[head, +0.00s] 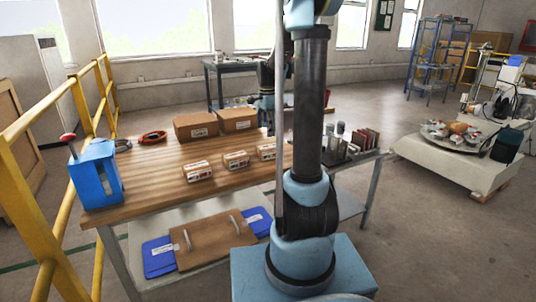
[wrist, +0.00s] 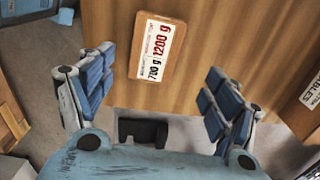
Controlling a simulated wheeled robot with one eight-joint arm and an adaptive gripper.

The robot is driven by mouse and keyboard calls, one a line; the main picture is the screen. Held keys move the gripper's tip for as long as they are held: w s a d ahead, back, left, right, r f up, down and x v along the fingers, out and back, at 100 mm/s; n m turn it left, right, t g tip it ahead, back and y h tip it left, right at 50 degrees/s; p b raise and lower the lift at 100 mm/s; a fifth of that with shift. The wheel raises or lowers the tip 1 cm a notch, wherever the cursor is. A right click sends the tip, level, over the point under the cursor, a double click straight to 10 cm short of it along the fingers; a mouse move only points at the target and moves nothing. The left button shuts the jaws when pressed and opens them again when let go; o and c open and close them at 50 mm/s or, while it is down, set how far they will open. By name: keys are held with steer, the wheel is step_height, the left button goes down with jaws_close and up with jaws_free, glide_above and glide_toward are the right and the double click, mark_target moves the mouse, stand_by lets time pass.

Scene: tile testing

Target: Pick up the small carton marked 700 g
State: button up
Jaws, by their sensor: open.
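Three small brown cartons with white labels stand in a row on the wooden table: a left one (head: 198,171), a middle one (head: 236,160) and a right one (head: 267,152), partly behind my arm. Their print is too small to read in the head view. In the wrist view one small carton (wrist: 155,48) lies ahead of my gripper, with "1200 g" in red and a smaller black line that looks like 700 g. I cannot tell which of the three it is. My gripper (wrist: 160,72) is open and empty, its fingers wide apart, the carton between and beyond them.
Two larger boxes, left (head: 195,126) and right (head: 237,119), stand behind the cartons. A blue device with a red knob (head: 95,175) is at the table's left end; dark holders (head: 340,145) are at the right. Yellow railing (head: 82,110) runs along the left.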

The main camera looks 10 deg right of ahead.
mark_target(268, 146)
step_height(268, 146, down, 5)
steer(key=shift+s+d+f, duration=0.1)
steer(key=shift+s+f, duration=0.05)
steer(key=shift+f, duration=1.2)
steer(key=shift+s+d+f, duration=0.1)
steer(key=shift+s+f, duration=0.05)
steer(key=shift+f, duration=1.15)
steer(key=c, duration=1.7)
